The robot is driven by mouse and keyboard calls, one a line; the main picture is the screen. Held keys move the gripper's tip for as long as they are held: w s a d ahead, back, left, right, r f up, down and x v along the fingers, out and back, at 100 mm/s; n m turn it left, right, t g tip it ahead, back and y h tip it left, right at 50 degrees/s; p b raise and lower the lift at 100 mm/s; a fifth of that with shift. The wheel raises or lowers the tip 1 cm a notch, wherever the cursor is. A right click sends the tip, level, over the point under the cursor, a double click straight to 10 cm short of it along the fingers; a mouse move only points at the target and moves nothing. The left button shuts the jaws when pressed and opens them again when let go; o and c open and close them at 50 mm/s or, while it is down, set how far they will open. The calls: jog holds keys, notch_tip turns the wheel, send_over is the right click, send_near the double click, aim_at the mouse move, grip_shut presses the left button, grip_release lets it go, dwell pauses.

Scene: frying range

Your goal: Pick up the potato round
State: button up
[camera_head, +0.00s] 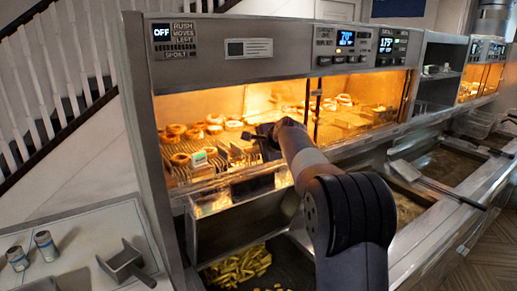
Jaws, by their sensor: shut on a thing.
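My gripper (262,138) is inside the front of the lit warming cabinet, above its wire racks. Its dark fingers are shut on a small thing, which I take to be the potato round. The fingers and wrist hide it, so its shape and colour cannot be made out. Several golden-brown round pieces (180,159) lie on the rack left of my gripper. More round pieces (344,100) lie at the right, behind the gripper.
The cabinet (210,62) has a metal hood above and a ledge below. Chips (238,266) lie in a bin under it. Fryer vats with a basket (408,171) are at the right. A scoop (124,263) and two shakers (46,244) stand on the left counter.

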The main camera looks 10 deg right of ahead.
jog(key=f+b+v, duration=0.1)
jog(key=v, duration=0.3)
jog(key=s+b+v, duration=0.1)
jog(key=v, duration=0.4)
jog(key=f+b+v, duration=0.1)
jog(key=b+v, duration=0.1)
jog(key=v, duration=0.3)
jog(key=shift+s+d+f, duration=0.25)
jog(key=shift+s+d, duration=0.05)
jog(key=shift+s, duration=0.25)
grip_shut()
